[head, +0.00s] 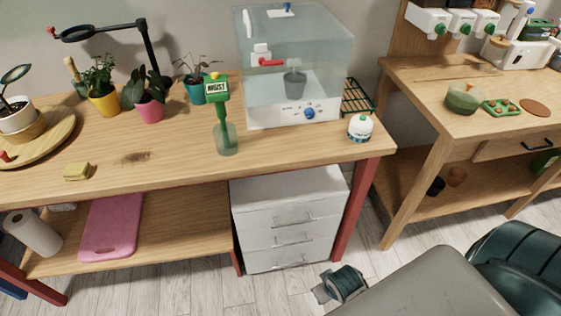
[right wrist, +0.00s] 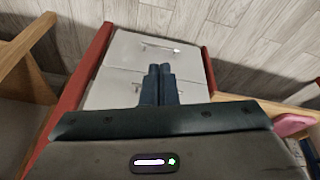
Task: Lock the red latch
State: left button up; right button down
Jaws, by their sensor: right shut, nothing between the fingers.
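The red latch (head: 271,62) is a small lever beside a white bracket (head: 261,50) on the front of a clear cabinet (head: 325,65) with a white base. The lever lies roughly level and points right. Whether it is engaged cannot be told. A grey pot shows inside the cabinet. My right gripper (head: 327,290) is low, in front of the white drawer unit and below the tabletop, well away from the latch. In the right wrist view its dark fingers (right wrist: 160,68) are together and empty. The left gripper is not in view.
Potted plants, a yellow sponge (head: 77,171) and a lamp are further left. The drawer unit (head: 290,190) stands below. The front tabletop is mostly clear.

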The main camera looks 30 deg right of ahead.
jog(key=w+a+r+m+t+y+b, duration=0.15)
jog(key=w+a+r+m+t, duration=0.3)
jog(key=r, duration=0.55)
jog(key=w+a+r+m+t+y+b, duration=0.1)
jog(key=w+a+r+m+t+y, duration=0.1)
jog(key=w+r+m+t, duration=0.5)
jog(key=w+a+r+m+t+y+b, duration=0.1)
jog(key=w+a+r+m+t+y, duration=0.2)
jog(key=w+r, duration=0.7)
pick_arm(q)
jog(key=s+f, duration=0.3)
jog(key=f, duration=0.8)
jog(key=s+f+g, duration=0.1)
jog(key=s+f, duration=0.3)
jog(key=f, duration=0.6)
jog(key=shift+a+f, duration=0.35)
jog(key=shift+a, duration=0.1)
pick_arm(e)
jog(key=w+d+r+m+t+h, duration=0.1)
jog(key=d+r+m+t+h, duration=0.2)
jog(key=m, duration=0.9)
jog(key=w+d+r+m+t+h, duration=0.1)
jog(key=d+r+m+t+h, duration=0.2)
jog(key=d+r+m+h, duration=0.3)
notch_tip(320, 180, up, 6)
jog(key=m+h, duration=0.3)
jog(key=m, duration=0.4)
jog(key=shift+f, duration=0.15)
